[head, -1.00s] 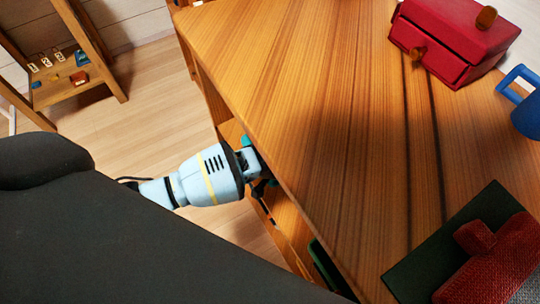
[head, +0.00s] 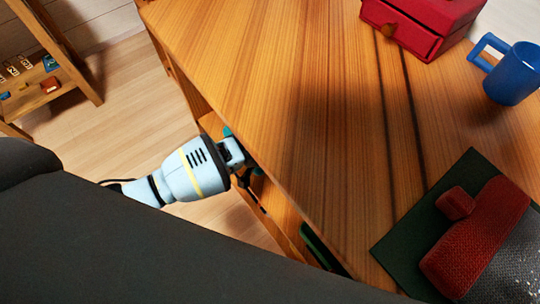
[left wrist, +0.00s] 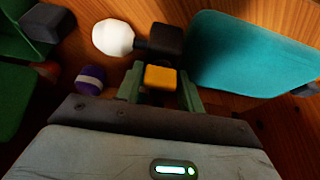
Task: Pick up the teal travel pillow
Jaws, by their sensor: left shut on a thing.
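The teal travel pillow (left wrist: 250,55) looks like a flat, rounded teal slab at the upper right of the left wrist view. A teal sliver (head: 227,132) shows beside my left gripper (head: 245,174) in the head view, at the desk's edge. In the left wrist view my left gripper (left wrist: 160,88) has its green fingers on either side of a small orange-yellow block (left wrist: 160,77) and is shut on it. A dark block (left wrist: 165,40) sits just beyond, close to the teal slab. I cannot tell whether these blocks join the teal slab. My right gripper is not in view.
A wooden desktop (head: 290,90) overhangs my left gripper. On it are a red drawer box (head: 425,25), a blue mug (head: 515,72) and a red item (head: 480,235) on a dark green mat (head: 400,245). The wrist view shows a white ball (left wrist: 113,37) and a purple item (left wrist: 90,78).

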